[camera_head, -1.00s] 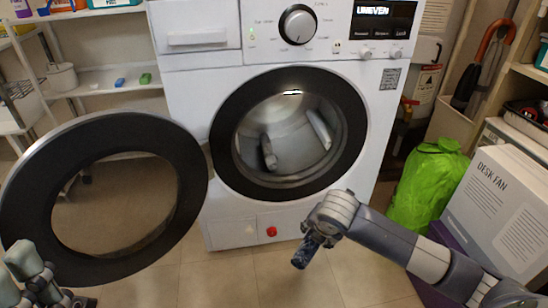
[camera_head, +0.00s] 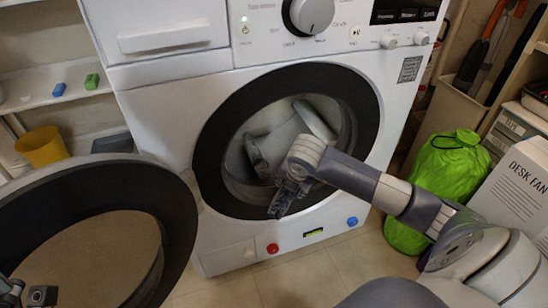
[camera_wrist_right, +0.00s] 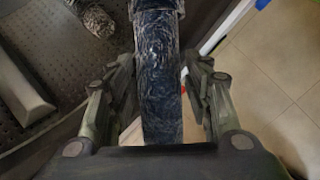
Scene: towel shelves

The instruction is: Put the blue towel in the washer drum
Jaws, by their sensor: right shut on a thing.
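My right gripper (camera_head: 285,198) is shut on the dark blue towel (camera_wrist_right: 158,75), which looks like a roll between the two fingers in the right wrist view. In the head view the towel end is mostly merged with the gripper, at the lower front of the round opening. The washer drum (camera_head: 285,122) is open, with a pale paddle inside. A small grey textured thing (camera_wrist_right: 95,18) lies in the drum ahead of the towel. Part of my left gripper (camera_head: 28,296) shows at the bottom left; its jaws are unclear.
The washer's round door (camera_head: 160,262) stands swung open to the left. A green bag (camera_head: 445,180) and a desk fan box (camera_head: 520,190) stand to the right. A yellow bin (camera_head: 42,147) stands at left. Red (camera_head: 272,248) and blue (camera_head: 352,221) knobs sit low on the washer front.

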